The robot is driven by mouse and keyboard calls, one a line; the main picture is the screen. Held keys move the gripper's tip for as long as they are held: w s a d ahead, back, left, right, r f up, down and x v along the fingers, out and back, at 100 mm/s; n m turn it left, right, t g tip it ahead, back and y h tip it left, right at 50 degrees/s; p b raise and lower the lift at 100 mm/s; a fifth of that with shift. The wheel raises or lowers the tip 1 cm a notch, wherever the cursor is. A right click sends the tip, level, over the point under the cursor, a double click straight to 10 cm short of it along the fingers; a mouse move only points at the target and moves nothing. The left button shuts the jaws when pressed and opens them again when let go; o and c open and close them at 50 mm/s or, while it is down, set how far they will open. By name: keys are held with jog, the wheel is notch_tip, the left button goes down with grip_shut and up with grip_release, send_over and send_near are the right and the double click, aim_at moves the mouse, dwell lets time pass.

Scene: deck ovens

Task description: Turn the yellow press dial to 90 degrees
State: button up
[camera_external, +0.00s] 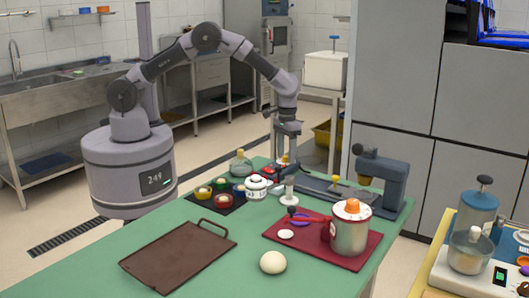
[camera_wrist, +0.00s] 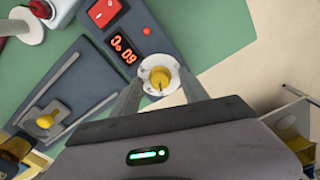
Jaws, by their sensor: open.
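The yellow press dial (camera_wrist: 160,77) sits on a round pale plate at the end of the dark press panel in the wrist view. A thin dark mark shows on its lower side. My gripper (camera_wrist: 160,80) is open, with one finger on each side of the dial; I cannot tell whether they touch it. A red digital display (camera_wrist: 123,49) on the panel is lit, its digits turned in this view. In the external view my gripper (camera_external: 287,150) points down at the left end of the press (camera_external: 315,187), and the dial is mostly hidden.
A red switch (camera_wrist: 103,12) and a small red light (camera_wrist: 146,31) are on the panel. On the green table (camera_external: 110,262) are a white lidded pot (camera_external: 256,188), a brown tray (camera_external: 178,258), a dough ball (camera_external: 273,262) and a steel canister (camera_external: 350,230) on a red board.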

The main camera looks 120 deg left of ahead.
grip_shut()
